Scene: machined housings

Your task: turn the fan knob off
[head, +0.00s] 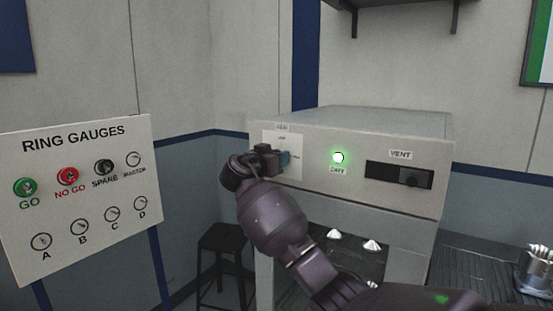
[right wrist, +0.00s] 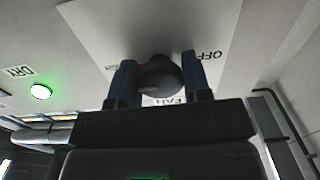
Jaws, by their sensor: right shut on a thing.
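The fan knob (right wrist: 160,76) is a dark round knob on a white plate (right wrist: 100,30) with "FAN" and "OFF" printed on it. My right gripper (right wrist: 158,64) is shut on the knob, with one blue-grey finger on each side. In the head view, my right gripper (head: 277,159) is at the plate on the left of the grey housing's front (head: 350,195), and it hides the knob there. Which mark the knob points to is not clear. My left gripper is not in view.
A lit green lamp (head: 338,158) marked "DRY" and a dark "VENT" slider (head: 399,175) are to the right on the same front. A ring gauge board (head: 80,180) stands at the left. A dark stool (head: 222,240) is beside the housing.

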